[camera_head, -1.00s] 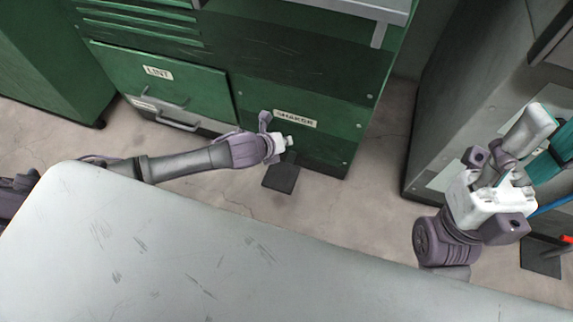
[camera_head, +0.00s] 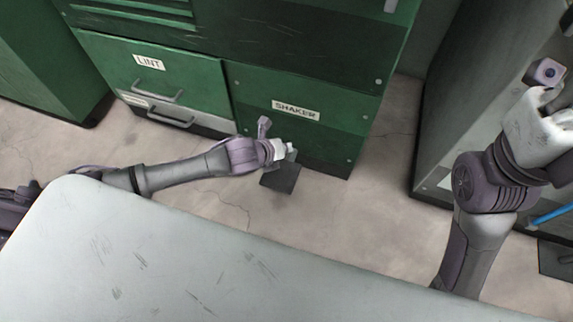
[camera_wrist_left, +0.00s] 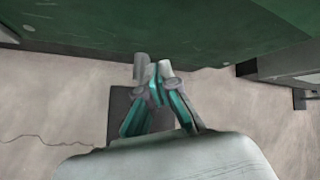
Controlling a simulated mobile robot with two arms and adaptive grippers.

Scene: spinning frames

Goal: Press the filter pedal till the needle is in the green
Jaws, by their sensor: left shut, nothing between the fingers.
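A dark flat pedal (camera_head: 280,179) lies on the floor in front of the green cabinet panel labelled SHAKER (camera_head: 296,110). My left gripper (camera_head: 291,152) is over the pedal's back edge, low by the panel, its fingers shut and empty. In the left wrist view the shut fingers (camera_wrist_left: 155,80) cover part of the dark pedal plate (camera_wrist_left: 121,104); I cannot tell whether they touch it. A second dark pedal (camera_head: 556,262) shows at the lower right beside the grey cabinet. No gauge, needle or filter label is in view. My right gripper (camera_head: 562,108) is at the right edge, its fingers mostly cut off.
The green cabinet (camera_head: 210,45) has drawers with handles and a LINT label (camera_head: 149,62). A grey cabinet (camera_head: 470,75) stands at right, with a blue bar (camera_head: 552,215) low down. The floor (camera_head: 370,210) between is clear.

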